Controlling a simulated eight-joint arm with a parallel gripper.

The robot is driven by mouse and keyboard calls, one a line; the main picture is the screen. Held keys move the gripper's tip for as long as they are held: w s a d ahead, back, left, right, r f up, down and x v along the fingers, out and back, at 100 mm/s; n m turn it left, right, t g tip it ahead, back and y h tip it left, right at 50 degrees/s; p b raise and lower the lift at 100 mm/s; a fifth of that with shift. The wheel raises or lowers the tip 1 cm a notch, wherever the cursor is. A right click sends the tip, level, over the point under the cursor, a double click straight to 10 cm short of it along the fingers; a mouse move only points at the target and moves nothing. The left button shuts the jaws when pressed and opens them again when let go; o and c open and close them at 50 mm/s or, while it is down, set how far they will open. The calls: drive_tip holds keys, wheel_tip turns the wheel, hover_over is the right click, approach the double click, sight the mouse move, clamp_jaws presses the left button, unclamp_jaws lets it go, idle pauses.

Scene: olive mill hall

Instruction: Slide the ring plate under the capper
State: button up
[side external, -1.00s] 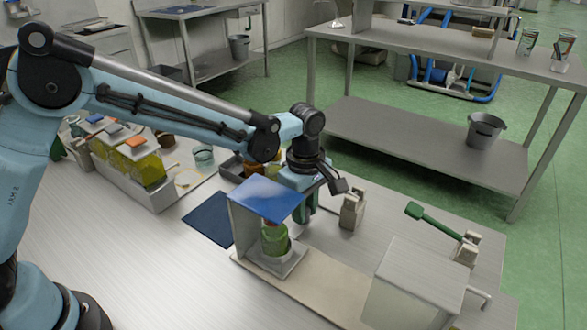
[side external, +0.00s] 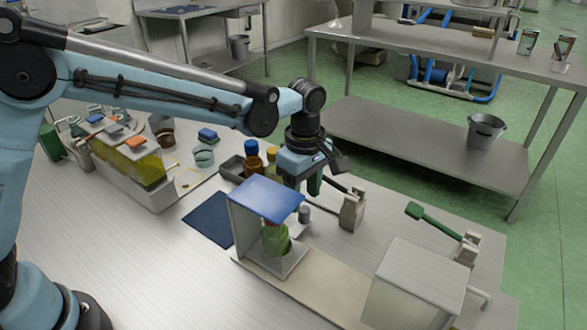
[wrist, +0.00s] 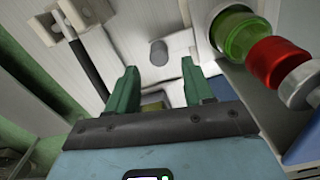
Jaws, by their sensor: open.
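A pale plate (side external: 290,262) with a green bottle (side external: 276,240) standing on it sits under a blue-topped housing (side external: 268,198). I take it for the ring plate. In the wrist view the bottle (wrist: 238,38) shows at the upper right, with a red part (wrist: 275,62) and a silver cylinder (wrist: 303,86) in line with it. A short grey post (side external: 304,213) stands just behind the housing; it also shows in the wrist view (wrist: 158,52), ahead of the gap between my fingers. My gripper (side external: 315,186) is open and empty above and behind the housing. I cannot tell which part is the capper.
A beige strip (side external: 325,291) runs right from the housing to a white box (side external: 415,285). A beige block with a dark lever (side external: 352,210) stands close right of my gripper. A green-handled lever (side external: 435,221) lies farther right. Jars and a tray (side external: 232,168) stand behind left.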

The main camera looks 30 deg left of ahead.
wheel_tip(320, 180, up, 8)
idle(0.4)
